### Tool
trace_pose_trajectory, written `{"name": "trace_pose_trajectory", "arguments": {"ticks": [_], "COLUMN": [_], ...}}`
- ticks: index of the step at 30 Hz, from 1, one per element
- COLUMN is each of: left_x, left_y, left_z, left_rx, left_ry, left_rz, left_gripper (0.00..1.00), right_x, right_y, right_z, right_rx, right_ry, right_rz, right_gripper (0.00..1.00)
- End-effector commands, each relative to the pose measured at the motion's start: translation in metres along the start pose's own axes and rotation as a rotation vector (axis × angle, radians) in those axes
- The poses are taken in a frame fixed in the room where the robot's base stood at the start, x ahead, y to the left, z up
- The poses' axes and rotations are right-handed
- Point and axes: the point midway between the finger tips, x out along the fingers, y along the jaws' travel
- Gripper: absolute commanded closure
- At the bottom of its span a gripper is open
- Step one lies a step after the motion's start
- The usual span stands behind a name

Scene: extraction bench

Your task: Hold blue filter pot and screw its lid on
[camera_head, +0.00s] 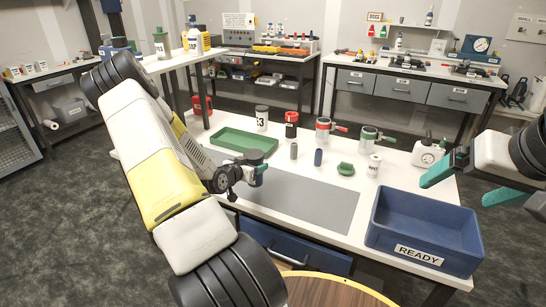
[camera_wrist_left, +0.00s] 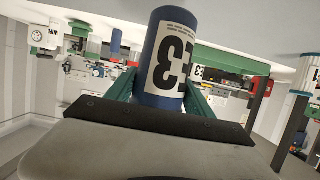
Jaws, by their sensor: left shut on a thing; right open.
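My left gripper (camera_head: 254,172) is over the left part of the grey mat, shut on the blue filter pot. The pot is mostly hidden by the gripper in the head view. In the left wrist view the blue pot (camera_wrist_left: 148,62), with a white "E3" label, sits between the green fingers and its label reads upside down. I cannot make out a lid on it. My right gripper (camera_head: 456,191) is open and empty at the right, above the blue crate. A small dark blue cylinder (camera_head: 318,157) stands behind the mat; I cannot tell if it is the lid.
A blue READY crate (camera_head: 384,228) stands at the bench's front right. A green tray (camera_head: 226,148), white E3 jar (camera_head: 262,113), red pot (camera_head: 291,128), green round piece (camera_head: 346,169) and white cup (camera_head: 374,165) stand around the grey mat (camera_head: 325,208), which is mostly clear.

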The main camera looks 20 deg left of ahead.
Motion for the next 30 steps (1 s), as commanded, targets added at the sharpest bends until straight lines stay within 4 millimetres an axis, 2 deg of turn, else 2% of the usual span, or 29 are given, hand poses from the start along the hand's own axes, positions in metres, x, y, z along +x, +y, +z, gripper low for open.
{"name": "trace_pose_trajectory", "arguments": {"ticks": [3,9,13,22,30], "left_x": [0.028,0.058,0.064,0.064,0.075], "left_y": [-0.017,-0.035,-0.038,-0.038,-0.038], "left_z": [-0.007,-0.015,-0.016,-0.015,0.015], "left_rx": [0.001,0.0,0.0,0.0,-0.003], "left_ry": [0.004,0.002,0.002,0.001,0.0], "left_rz": [-0.001,0.0,0.001,0.001,0.001], "left_gripper": [1.0,1.0,1.0,1.0,1.0], "right_x": [0.0,0.0,0.0,0.0,0.0], "right_y": [0.0,0.0,0.0,0.0,0.0], "right_z": [0.0,0.0,0.0,0.0,0.0], "right_rx": [0.0,0.0,0.0,0.0,0.0], "right_ry": [0.0,0.0,0.0,0.0,0.0], "right_rz": [0.0,0.0,0.0,0.0,0.0], "right_gripper": [0.07,0.07,0.07,0.07,0.07]}}
